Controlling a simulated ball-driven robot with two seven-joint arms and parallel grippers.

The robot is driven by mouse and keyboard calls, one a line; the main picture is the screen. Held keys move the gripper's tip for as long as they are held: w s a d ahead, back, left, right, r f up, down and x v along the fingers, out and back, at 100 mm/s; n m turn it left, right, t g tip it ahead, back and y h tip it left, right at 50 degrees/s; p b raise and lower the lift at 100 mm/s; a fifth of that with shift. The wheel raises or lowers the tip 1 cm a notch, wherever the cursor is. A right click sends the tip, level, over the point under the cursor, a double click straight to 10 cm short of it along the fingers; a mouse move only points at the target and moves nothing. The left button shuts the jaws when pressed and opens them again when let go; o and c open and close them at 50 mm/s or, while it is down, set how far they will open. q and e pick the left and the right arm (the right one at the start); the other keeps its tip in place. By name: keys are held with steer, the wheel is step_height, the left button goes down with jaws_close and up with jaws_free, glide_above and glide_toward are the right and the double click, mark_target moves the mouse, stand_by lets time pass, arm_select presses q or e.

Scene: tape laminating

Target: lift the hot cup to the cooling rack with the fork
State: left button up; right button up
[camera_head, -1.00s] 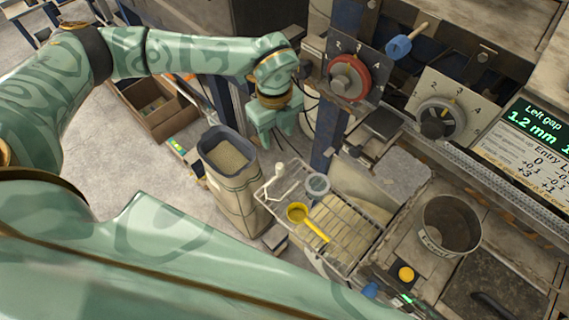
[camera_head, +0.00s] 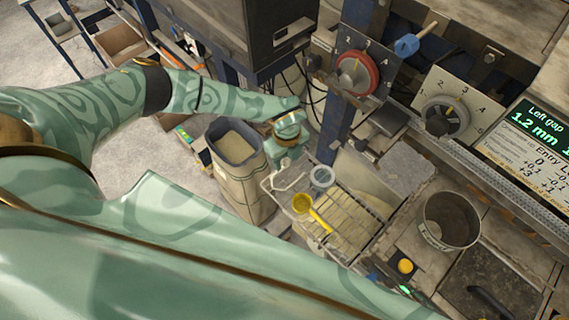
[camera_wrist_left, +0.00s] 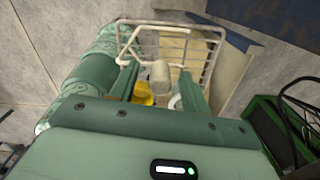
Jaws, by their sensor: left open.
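A wire rack (camera_head: 340,228) hangs in front of the bench. A yellow ladle (camera_head: 303,203) and a pale ring-shaped piece (camera_head: 322,177) are at its far end. A grey metal cup (camera_head: 449,220) stands upright on the bench to the right; whether this is the hot cup I cannot tell. My left gripper (camera_head: 284,164) is at the rack's far left corner. In the left wrist view my left gripper (camera_wrist_left: 160,84) is open, with a pale rounded handle (camera_wrist_left: 160,71) showing between its fingers. This may be the fork's handle; its far end is unclear. My right gripper is out of view.
A sack (camera_head: 240,172) stands left of the rack. A blue post (camera_head: 334,128) rises behind the gripper. A yellow button (camera_head: 405,266) is near the cup.

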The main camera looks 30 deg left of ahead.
arm_select(q)
steer(key=shift+f, duration=0.1)
jaws_close()
